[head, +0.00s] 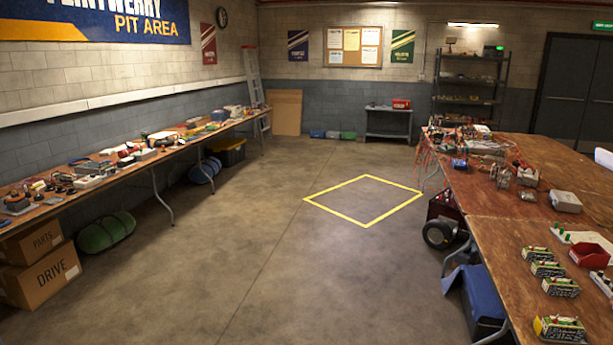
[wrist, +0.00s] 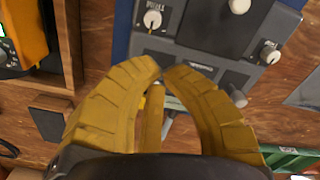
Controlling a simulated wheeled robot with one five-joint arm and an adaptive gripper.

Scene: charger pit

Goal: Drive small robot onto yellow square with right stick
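The yellow square (head: 318,206) is a taped outline on the concrete floor in the head view, with bare floor inside it. A small dark red robot with a black wheel (head: 439,234) stands right of the square, outside it, partly hidden by the bench. In the wrist view, a grey control box (wrist: 205,65) lies on a wooden surface. It has a knob (wrist: 152,19) at upper left, another knob (wrist: 270,52) at right and a pale cap (wrist: 238,5) at the top edge. My yellow gripper (wrist: 161,69) has its fingertips together over the box's near edge. I cannot see a stick between them.
A long bench (head: 160,150) with parts lines the left wall, with boxes (head: 40,262) below. A wooden bench (head: 480,240) with boards and a red bin (head: 590,255) fills the right. The floor between is open. An orange device (wrist: 22,30) is near my gripper.

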